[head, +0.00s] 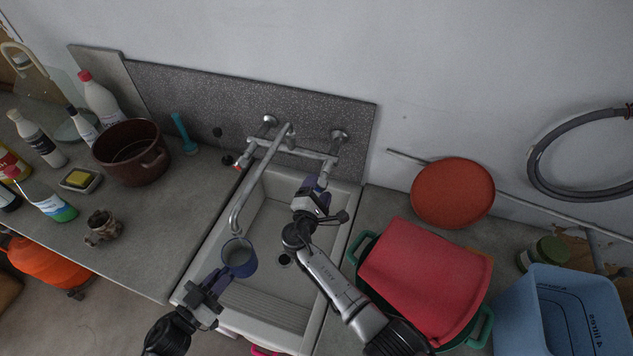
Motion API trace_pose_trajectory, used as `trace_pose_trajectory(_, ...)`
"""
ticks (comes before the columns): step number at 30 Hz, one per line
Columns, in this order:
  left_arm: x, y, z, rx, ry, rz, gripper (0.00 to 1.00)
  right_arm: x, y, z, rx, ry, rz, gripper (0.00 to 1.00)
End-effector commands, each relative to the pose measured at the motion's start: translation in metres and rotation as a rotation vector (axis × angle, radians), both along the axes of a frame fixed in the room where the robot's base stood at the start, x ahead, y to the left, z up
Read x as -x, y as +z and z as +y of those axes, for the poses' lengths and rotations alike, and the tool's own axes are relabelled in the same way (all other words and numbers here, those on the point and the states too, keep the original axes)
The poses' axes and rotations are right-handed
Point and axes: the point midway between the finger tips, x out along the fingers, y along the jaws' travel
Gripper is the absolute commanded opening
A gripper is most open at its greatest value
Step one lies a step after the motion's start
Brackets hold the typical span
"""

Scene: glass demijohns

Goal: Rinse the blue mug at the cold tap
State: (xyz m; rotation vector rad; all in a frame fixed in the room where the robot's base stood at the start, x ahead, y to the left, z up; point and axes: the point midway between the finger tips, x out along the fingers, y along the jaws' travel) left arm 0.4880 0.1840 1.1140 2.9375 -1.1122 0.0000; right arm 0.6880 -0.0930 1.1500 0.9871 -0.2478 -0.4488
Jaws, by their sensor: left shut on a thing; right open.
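The blue mug (241,266) is upright over the front left part of the white sink (271,222). My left gripper (219,281) is shut on the mug from its near left side. The mug's open mouth is just below the end of the tap's curved spout (236,219); no stream of water can be made out. The wall tap (288,148) has a red-marked handle (238,166) on the left and a cold handle (322,183) on the right. My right gripper (316,191) is open at the cold handle and partly hides it; contact cannot be told.
A brown pot (132,153), several bottles and a small brown jug (102,228) stand on the left counter. On the right are a green tub under a red cloth (425,275), a red round lid (452,193) and a blue bin (575,312). The sink's middle is free.

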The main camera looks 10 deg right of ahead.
Motion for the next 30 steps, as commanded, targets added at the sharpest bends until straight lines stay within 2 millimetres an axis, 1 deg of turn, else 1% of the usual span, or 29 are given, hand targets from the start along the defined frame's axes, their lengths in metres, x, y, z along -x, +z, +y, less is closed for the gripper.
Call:
trace_pose_trajectory(1, 0.000, 0.001, 0.000, 0.001, 0.000, -0.001, 0.00, -0.006, 0.001, -0.004, 0.001, -0.002, -0.001, 0.70)
trace_pose_trajectory(3, 0.000, 0.001, 0.000, 0.001, 0.000, -0.001, 0.00, -0.012, 0.000, -0.007, 0.001, -0.002, 0.000, 0.70)
trace_pose_trajectory(9, 0.000, 0.001, 0.000, 0.001, 0.000, -0.001, 0.00, -0.022, 0.000, -0.012, 0.000, -0.001, 0.000, 0.70)
trace_pose_trajectory(22, 0.000, 0.001, 0.000, 0.001, 0.000, -0.001, 0.00, -0.025, 0.000, -0.014, -0.002, -0.001, -0.001, 0.70)
trace_pose_trajectory(30, 0.000, 0.001, 0.000, 0.001, 0.000, -0.001, 0.00, -0.025, 0.000, -0.014, -0.001, -0.001, -0.001, 0.44)
